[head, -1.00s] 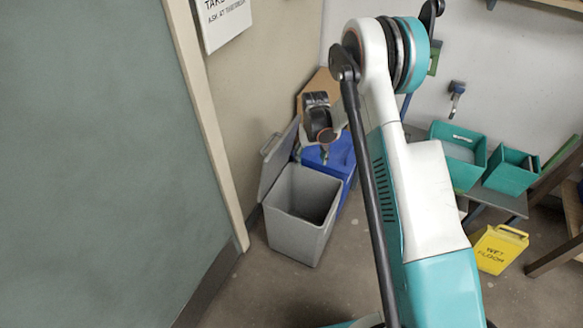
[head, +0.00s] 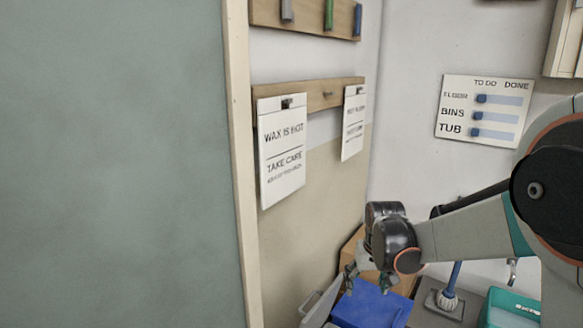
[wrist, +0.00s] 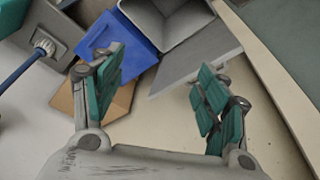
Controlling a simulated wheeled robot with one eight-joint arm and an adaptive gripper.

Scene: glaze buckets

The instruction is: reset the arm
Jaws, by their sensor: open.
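My gripper (head: 357,280) hangs at the end of my arm, which enters from the right edge in the head view. In the wrist view my gripper (wrist: 160,70) has its two teal-padded fingers spread apart, with nothing between them. The fingers overlap a blue bin (head: 372,306) in the picture; I cannot tell the height between them. The palm and finger bases show at the bottom of the wrist view.
The wrist view shows an open grey bin (wrist: 172,18), its lid (wrist: 195,66) and a cardboard box (wrist: 118,103). A blue-handled brush (head: 448,299) and a teal bucket (head: 508,312) are at lower right. Hanging signs (head: 281,150) and a task board (head: 483,108) are on walls. A green-grey panel (head: 110,160) fills the left.

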